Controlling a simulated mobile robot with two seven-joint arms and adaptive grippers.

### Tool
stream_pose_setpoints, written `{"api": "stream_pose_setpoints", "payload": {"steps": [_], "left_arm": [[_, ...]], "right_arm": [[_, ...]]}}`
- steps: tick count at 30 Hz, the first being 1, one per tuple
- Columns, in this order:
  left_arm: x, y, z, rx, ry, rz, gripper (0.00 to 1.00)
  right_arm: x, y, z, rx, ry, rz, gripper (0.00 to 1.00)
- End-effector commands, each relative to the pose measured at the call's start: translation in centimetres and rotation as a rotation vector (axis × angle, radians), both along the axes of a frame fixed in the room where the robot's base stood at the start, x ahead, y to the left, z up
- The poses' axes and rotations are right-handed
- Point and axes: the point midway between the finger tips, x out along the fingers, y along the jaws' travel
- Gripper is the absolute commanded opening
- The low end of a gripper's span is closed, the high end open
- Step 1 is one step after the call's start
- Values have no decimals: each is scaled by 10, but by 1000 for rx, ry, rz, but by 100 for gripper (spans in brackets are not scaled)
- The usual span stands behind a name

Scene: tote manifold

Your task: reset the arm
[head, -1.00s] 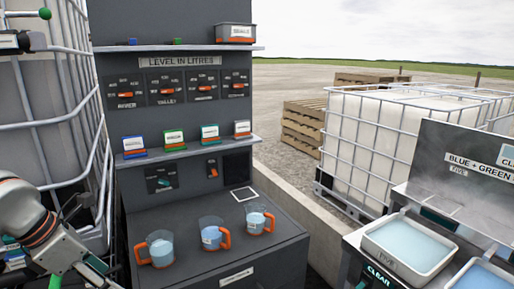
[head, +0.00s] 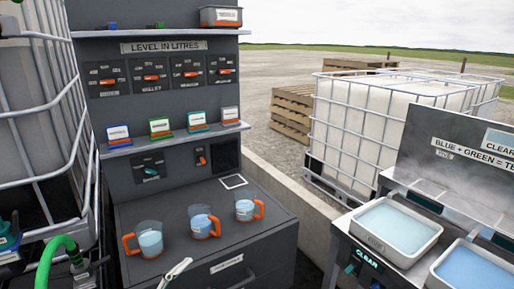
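The task names no object apart from the arm. In the head view my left arm, seen earlier at the lower left, no longer shows clearly. A pale grey slender piece (head: 175,272) pokes up at the bottom edge in front of the jugs; I cannot tell whether it belongs to an arm. Neither gripper can be made out. Three clear jugs with orange handles stand on the dark bench: a left jug (head: 149,240), a middle jug (head: 201,222) and a right jug (head: 245,208). Each holds pale blue liquid.
A dark panel (head: 165,105) with dials and labelled shelves rises behind the bench. A caged tote (head: 40,130) stands at left, with a green hose (head: 62,243) below. At right are two white trays of blue liquid, one nearer the middle (head: 440,234). A second caged tote (head: 385,120) stands behind.

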Motion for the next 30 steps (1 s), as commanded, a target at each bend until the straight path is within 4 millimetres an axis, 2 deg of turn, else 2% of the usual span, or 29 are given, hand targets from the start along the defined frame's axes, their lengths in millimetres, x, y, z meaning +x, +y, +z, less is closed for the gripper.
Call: {"api": "stream_pose_setpoints", "payload": {"steps": [1, 4, 6, 9, 12, 15, 18, 30], "left_arm": [[-5, 13, -36, -68, 133, 80, 61], [-20, 34, -100, -166, 362, 211, 61], [-38, 46, -143, -223, 509, 290, 61], [-71, 56, -197, -287, 696, 382, 61], [-103, 60, -236, -335, 841, 448, 61], [-127, 62, -260, -366, 938, 491, 61], [-140, 62, -273, -383, 991, 513, 61], [-143, 62, -276, -386, 1002, 517, 61]], "right_arm": [[0, 0, 0, 0, 0, 0, 25], [0, 0, 0, 0, 0, 0, 25], [0, 0, 0, 0, 0, 0, 25], [0, 0, 1, 0, -1, 0, 25], [1, 0, 1, 1, -2, 0, 25], [1, 0, 2, 1, -4, 0, 25], [2, 0, 3, 1, -6, 0, 25], [2, 1, 3, 1, -6, 0, 25]]}}
